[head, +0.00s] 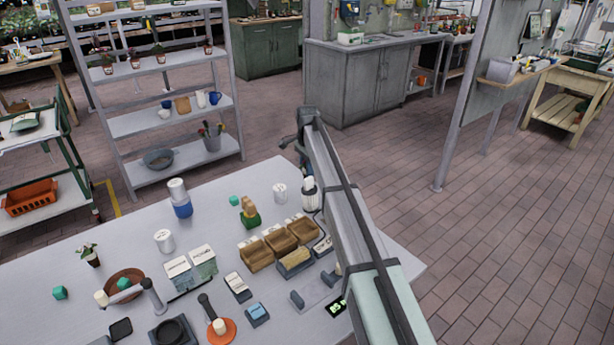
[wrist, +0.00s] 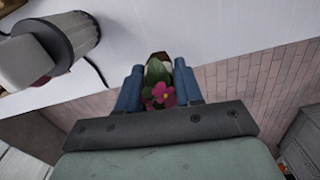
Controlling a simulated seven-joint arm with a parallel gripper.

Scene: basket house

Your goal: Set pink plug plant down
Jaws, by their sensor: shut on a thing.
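The pink plug plant (wrist: 158,95) shows in the wrist view, with a pink flower, green leaves and a small brownish pot. My gripper (wrist: 158,84) is shut on it, with one blue finger on each side. In the head view my gripper (head: 308,190) is at the far right part of the pale table (head: 130,222), partly behind my arm. The plant cannot be made out there. The wrist view shows the table's edge (wrist: 215,35) close by the plant. I cannot tell whether the pot touches the table.
A white canister (head: 280,193) stands just left of my gripper; brown wooden bins (head: 278,240) stand nearer. A green pot with a tan top (head: 250,213) and a blue-and-white bottle (head: 180,198) stand further left. A potted plant (head: 91,256) stands at the table's left. Brick floor lies beyond the table edge.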

